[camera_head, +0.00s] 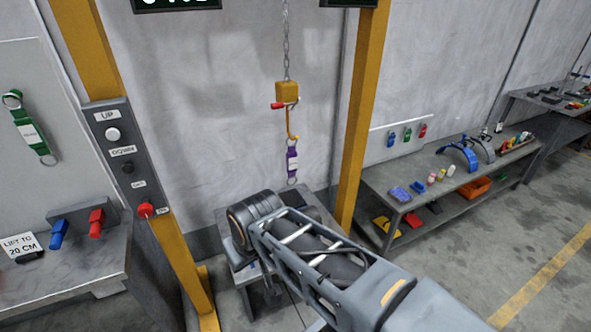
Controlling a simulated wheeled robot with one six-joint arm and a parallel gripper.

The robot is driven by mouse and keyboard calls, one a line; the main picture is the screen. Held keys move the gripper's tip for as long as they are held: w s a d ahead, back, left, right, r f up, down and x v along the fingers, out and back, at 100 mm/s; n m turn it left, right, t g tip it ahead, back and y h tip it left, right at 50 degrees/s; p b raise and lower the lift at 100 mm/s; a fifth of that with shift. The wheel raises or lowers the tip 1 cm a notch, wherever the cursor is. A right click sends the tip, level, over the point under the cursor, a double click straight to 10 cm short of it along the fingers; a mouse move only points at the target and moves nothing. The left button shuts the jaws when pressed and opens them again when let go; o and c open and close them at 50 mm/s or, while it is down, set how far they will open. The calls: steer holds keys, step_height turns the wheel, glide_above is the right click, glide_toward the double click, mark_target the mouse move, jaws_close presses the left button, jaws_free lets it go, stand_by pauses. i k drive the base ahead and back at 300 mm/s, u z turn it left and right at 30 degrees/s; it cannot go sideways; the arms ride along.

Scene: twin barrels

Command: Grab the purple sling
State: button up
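The purple sling (292,161) hangs upright from the hook (292,133) of a yellow hoist block (287,93) on a chain, between two yellow posts. It has a pale label and a ring at its lower end. My arm reaches in from the lower right, and its dark rounded joint lies below the sling in the picture. My gripper's fingers are not clearly visible; they seem hidden behind or below the arm.
A control panel (127,158) with buttons is on the left post (85,50). A green sling (30,131) hangs on the left board. A grey bench (75,268) stands at left, a cluttered workbench (375,180) at right. A small table (240,277) is below the hoist.

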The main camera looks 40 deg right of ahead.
mark_target(292, 156)
steer(key=k, duration=1.05)
steer(key=z, duration=0.75)
steer(key=i, duration=1.6)
steer(key=u, duration=1)
steer(key=i, duration=0.5)
steer(key=u, duration=0.55)
